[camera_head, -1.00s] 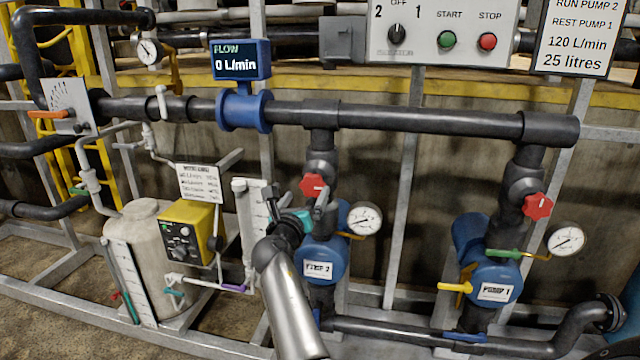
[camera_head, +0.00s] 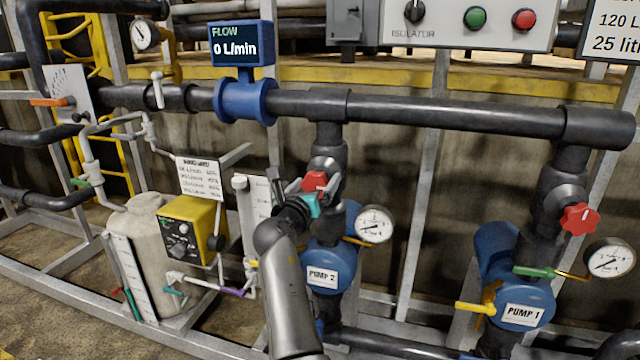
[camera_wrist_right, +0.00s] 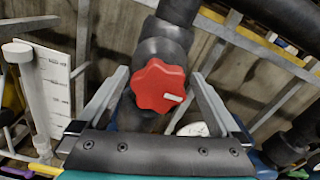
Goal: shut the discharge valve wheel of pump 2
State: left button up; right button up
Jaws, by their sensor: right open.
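The red discharge valve wheel of pump 2 (camera_head: 316,181) sits on the dark vertical pipe above the blue pump labelled PUMP 2 (camera_head: 324,274). It also shows large in the right wrist view (camera_wrist_right: 159,86), a lobed knob with a small white mark at its right. My right gripper (camera_head: 305,184) is open in front of the wheel. In the wrist view its two fingers stand left and right of the wheel, with gaps on both sides. I cannot tell how deep the fingers reach around it. In the head view the gripper partly hides the wheel. My left gripper is not in view.
A pressure gauge (camera_head: 374,224) is right of the wheel. Pump 1 (camera_head: 522,302) has its own red wheel (camera_head: 580,219) farther right. A yellow dosing box (camera_head: 190,232) and pale tank (camera_head: 142,255) stand left. The flow display (camera_head: 240,43) reads 0 L/min.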

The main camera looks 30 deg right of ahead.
jog(key=shift+w, duration=0.1)
jog(key=shift+c, duration=0.2)
jog(key=c, duration=1.2)
